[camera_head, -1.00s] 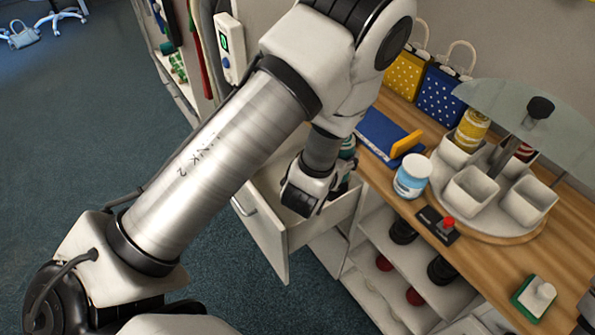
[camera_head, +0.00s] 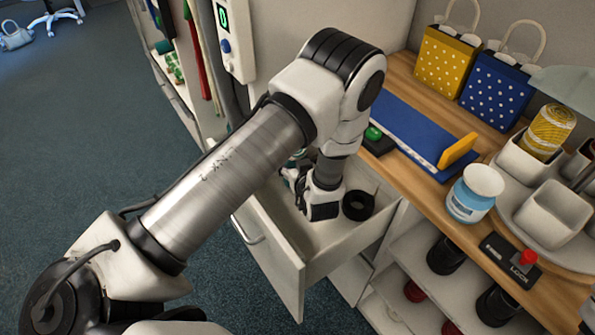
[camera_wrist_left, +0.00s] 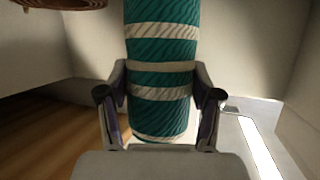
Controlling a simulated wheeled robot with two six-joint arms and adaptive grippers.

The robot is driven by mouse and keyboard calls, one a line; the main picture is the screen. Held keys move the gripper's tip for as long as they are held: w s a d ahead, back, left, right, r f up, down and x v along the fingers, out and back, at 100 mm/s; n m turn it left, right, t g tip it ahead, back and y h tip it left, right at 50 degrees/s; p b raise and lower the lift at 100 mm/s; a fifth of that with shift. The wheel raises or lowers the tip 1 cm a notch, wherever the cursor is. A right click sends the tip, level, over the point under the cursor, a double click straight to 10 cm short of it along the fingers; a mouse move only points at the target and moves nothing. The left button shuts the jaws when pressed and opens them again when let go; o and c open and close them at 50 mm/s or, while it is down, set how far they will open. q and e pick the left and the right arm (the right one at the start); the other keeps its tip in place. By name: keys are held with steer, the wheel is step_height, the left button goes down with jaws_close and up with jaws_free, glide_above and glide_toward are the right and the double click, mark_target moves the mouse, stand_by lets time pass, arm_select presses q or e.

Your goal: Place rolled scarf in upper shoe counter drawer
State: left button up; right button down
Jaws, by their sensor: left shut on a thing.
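The rolled scarf (camera_wrist_left: 160,75), teal with white stripes, stands upright between the fingers of my left gripper (camera_wrist_left: 158,105) in the left wrist view. That gripper is shut on it. In the head view my left gripper (camera_head: 297,178) reaches down into the open upper drawer (camera_head: 345,246) of the shoe counter. My wrist hides most of the scarf there; only a little teal shows beside the gripper. I cannot tell whether the scarf touches the drawer floor. My right gripper is not in view.
A black ring-shaped roll (camera_head: 358,205) lies in the drawer, right of my wrist. On the counter are a blue board (camera_head: 410,130), a white-and-blue jar (camera_head: 474,194), a lock switch (camera_head: 512,259) and two gift bags. Shelves with dark shoes are below.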

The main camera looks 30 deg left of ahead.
arm_select(q)
step_height(320, 180, down, 2)
steer(key=shift+f, duration=0.1)
steer(key=shift+d, duration=0.1)
steer(key=o, duration=1.3)
steer(key=shift+s+d+r, duration=0.1)
steer(key=shift+r, duration=0.1)
steer(key=shift+p+v, duration=1)
steer(key=shift+v, duration=2.6)
